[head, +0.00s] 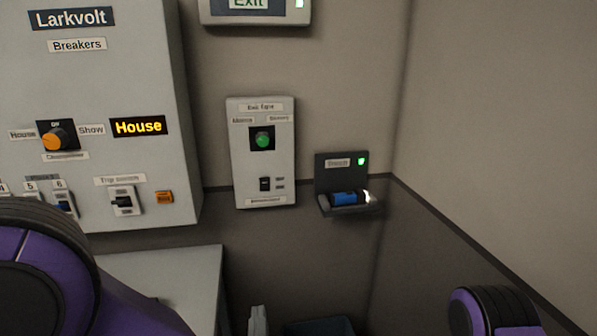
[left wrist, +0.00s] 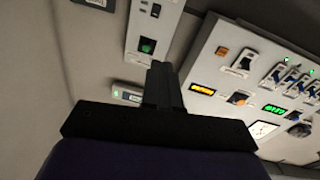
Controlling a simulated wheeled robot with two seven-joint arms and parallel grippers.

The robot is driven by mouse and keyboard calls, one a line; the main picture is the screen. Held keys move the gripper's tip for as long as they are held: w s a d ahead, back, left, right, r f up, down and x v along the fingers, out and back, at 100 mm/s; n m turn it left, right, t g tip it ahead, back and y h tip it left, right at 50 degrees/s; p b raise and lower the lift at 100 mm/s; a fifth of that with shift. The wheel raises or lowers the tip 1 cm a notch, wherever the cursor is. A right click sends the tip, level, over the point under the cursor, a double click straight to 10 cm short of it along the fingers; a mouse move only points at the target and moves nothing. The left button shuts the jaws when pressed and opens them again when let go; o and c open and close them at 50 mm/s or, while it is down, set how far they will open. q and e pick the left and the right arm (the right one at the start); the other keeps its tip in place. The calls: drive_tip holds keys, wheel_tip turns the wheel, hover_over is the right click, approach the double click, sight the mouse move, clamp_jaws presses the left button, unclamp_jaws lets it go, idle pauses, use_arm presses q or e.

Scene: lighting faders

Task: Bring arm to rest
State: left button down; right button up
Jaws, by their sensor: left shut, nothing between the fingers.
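My left gripper (left wrist: 160,75) shows in the left wrist view with its dark fingers together and nothing between them. Behind it in that view are the wall and the control panels, seen tilted; I cannot tell the distance to them. In the head view my purple and black left arm fills the lower left corner, and its fingers cannot be made out. Part of my right arm shows at the bottom right of the head view; its gripper is not visible.
The Larkvolt breaker panel (head: 95,90) is at the left, with an orange knob (head: 55,139) and a lit House display (head: 138,126). Right of it are a switch plate (head: 263,180) and a holder (head: 340,160) with a blue torch (head: 348,198). A grey counter (head: 190,275) lies below.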

use_arm(q)
drive_tip(key=s+a+f+n+g, duration=0.1)
drive_tip(key=a+f+g, duration=0.25)
drive_tip(key=f, duration=0.45)
drive_tip(key=a+f+n+g+h, duration=0.1)
drive_tip(key=a+f+g, duration=0.1)
drive_tip(key=a+f, duration=0.35)
drive_tip(key=s+a+f+n+g, duration=0.1)
drive_tip(key=a+f+g, duration=0.15)
drive_tip(key=f, duration=0.65)
drive_tip(key=s+a+f+g, duration=0.2)
drive_tip(key=s+a+f, duration=0.2)
drive_tip(key=s, duration=0.2)
drive_tip(key=s+a+f+g+y+b, duration=0.1)
drive_tip(key=s+a+f+g, duration=0.1)
drive_tip(key=s+a+f, duration=0.2)
drive_tip(key=s+a+f+n+g+y, duration=0.1)
drive_tip(key=s+a+f+g, duration=0.2)
drive_tip(key=s+f, duration=0.3)
drive_tip(key=s, duration=0.3)
drive_tip(key=shift+s+a, duration=0.3)
drive_tip(key=shift+a, duration=0.1)
use_arm(e)
drive_tip(key=shift+w+f, duration=0.2)
drive_tip(key=shift+f, duration=0.6)
use_arm(q)
drive_tip(key=shift+f, duration=0.1)
drive_tip(key=shift+b, duration=0.3)
